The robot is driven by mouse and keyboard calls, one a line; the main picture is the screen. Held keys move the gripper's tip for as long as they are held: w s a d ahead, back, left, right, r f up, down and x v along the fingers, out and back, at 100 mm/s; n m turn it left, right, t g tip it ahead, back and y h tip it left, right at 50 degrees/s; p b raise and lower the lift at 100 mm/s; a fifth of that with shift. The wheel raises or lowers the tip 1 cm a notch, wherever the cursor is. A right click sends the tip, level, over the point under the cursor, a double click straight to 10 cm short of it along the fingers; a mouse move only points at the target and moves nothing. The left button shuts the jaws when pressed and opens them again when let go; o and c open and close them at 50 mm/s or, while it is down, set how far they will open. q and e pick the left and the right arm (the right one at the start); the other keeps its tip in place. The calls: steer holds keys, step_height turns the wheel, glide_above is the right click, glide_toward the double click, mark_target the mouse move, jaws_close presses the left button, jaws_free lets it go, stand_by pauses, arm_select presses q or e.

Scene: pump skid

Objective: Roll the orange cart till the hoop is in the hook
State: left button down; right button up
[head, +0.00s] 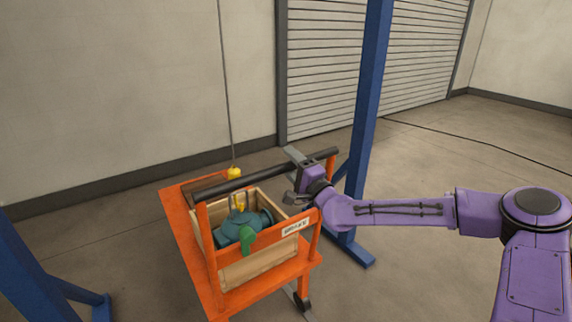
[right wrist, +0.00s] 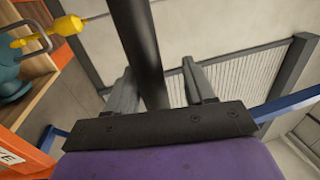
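The orange cart (head: 176,222) stands in the middle of the head view. It carries a wooden crate (head: 262,268) with a teal pump (head: 235,229) in it. A thin grey hoop (head: 231,203) rises over the pump; it also shows in the right wrist view (right wrist: 47,36). The yellow hook (head: 234,173) hangs on a cable behind the hoop in the head view. Whether they engage is unclear. My left gripper is out of view.
A blue post (head: 367,110) with a floor foot stands right of the cart, close behind my right arm. Another blue post (head: 30,265) stands at the left. A wall and a roller shutter (head: 335,70) are behind. Floor at the right is open, with a dark cable (head: 480,137).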

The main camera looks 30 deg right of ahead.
steer(key=shift+f, duration=0.2)
steer(key=v, duration=0.3)
steer(key=p+v, duration=0.1)
steer(key=v, duration=0.1)
steer(key=shift+s+a+r, duration=0.1)
steer(key=shift+s+a, duration=0.15)
steer(key=shift+s, duration=0.1)
steer(key=shift+d+p+v, duration=0.2)
steer(key=shift+p+v, duration=0.55)
steer(key=shift+v, duration=1.7)
